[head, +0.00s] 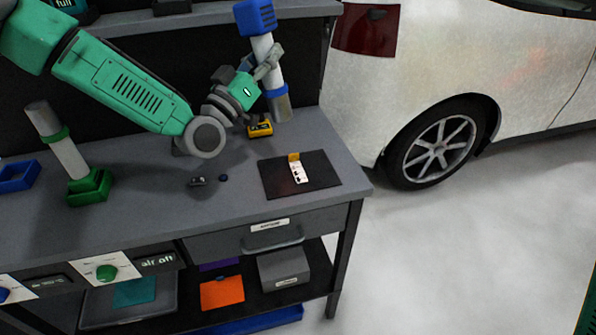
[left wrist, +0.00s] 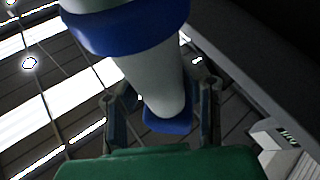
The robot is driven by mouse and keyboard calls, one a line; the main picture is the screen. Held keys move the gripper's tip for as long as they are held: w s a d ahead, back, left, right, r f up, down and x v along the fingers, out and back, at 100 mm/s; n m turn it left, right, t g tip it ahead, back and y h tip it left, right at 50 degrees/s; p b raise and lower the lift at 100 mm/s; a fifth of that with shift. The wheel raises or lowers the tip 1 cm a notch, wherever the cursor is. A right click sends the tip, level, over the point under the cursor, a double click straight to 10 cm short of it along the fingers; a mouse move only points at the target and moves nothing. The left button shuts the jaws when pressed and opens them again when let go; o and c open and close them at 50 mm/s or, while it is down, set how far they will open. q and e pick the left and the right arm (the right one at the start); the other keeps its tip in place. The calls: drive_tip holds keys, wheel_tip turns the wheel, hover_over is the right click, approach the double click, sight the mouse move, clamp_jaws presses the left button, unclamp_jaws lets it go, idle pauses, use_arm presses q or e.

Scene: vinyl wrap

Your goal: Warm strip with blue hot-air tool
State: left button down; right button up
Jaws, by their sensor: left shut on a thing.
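My left gripper (head: 268,64) is shut on the blue hot-air tool (head: 262,48), around its white body. The tool has a blue top end, a blue ring and a bare metal nozzle (head: 279,108) pointing down, tilted slightly. It shows at the back right of the bench, behind the dark mat. In the left wrist view the gripper's fingers (left wrist: 163,112) stand either side of the tool's white body (left wrist: 150,80). A white strip (head: 299,174) with dark marks and a yellow end lies on the dark mat (head: 322,180). My right gripper is not in view.
A green-ringed tool (head: 66,157) stands in a green holder (head: 90,187) at left, beside an empty-looking blue holder (head: 18,178). A yellow item (head: 260,128) sits near the nozzle, and small dark pieces (head: 198,181) lie mid-bench. A white car (head: 450,60) stands at right.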

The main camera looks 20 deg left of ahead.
use_arm(q)
drive_tip(key=s+d+r+p, duration=0.1)
drive_tip(key=s+d+r, duration=0.2)
drive_tip(key=s+d, duration=0.3)
drive_tip(key=s+d+r+p, duration=0.1)
drive_tip(key=s+d+r, duration=0.2)
drive_tip(key=s, duration=0.9)
drive_tip(key=d, duration=0.3)
drive_tip(key=shift+s+d, duration=0.15)
drive_tip(key=shift+d, duration=0.1)
